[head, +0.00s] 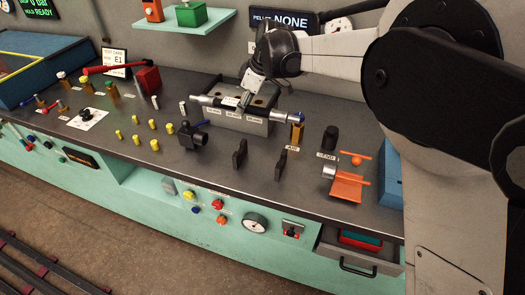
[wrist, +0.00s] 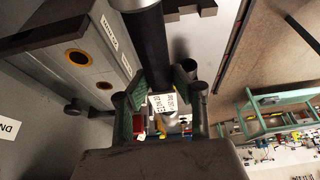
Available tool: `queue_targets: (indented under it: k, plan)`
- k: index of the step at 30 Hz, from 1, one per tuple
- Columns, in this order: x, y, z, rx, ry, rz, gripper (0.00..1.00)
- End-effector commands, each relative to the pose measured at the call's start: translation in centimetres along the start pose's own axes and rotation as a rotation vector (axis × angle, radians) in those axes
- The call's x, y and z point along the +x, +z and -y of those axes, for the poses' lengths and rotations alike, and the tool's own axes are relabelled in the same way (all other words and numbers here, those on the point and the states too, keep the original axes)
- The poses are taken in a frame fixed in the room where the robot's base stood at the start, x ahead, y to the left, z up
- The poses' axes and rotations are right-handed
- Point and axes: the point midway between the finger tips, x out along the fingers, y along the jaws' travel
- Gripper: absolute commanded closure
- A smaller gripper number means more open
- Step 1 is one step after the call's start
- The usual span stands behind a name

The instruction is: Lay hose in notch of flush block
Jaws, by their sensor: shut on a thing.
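The flush block (head: 238,122) is a grey block with round ports and white labels on the bench; it also fills the left of the wrist view (wrist: 65,40). The hose (head: 270,113) spans the block's front side lengthwise and sticks out past both ends, with a blue tip at its right. My gripper (head: 245,99) is shut on the hose near the block's middle. In the wrist view the dark hose (wrist: 151,45) runs up from between the fingers, with a white printed label at the grip. I cannot tell whether the hose rests in the notch.
A black valve-like fitting (head: 192,136) and several yellow caps (head: 153,125) stand left of the block. Two black upright plates (head: 240,154) stand in front. A brass fitting (head: 297,133) and a black cylinder (head: 329,139) are to the right, near an orange stand (head: 347,187).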

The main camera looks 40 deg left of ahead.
Motion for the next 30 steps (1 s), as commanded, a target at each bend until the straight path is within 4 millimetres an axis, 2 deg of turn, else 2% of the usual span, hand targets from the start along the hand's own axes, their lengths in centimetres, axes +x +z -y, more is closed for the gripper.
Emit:
queue_targets:
  k: [3, 13, 22, 30]
  plan:
    - [0.4, 2.3, 1.4, 0.004, 0.001, 0.0, 1.0]
    - [1.9, 7.8, 4.9, 0.004, 0.001, 0.0, 1.0]
    - [2.7, 9.3, 5.9, 0.003, 0.001, 0.0, 1.0]
    - [5.6, 10.5, 5.8, 0.003, 0.001, 0.0, 1.0]
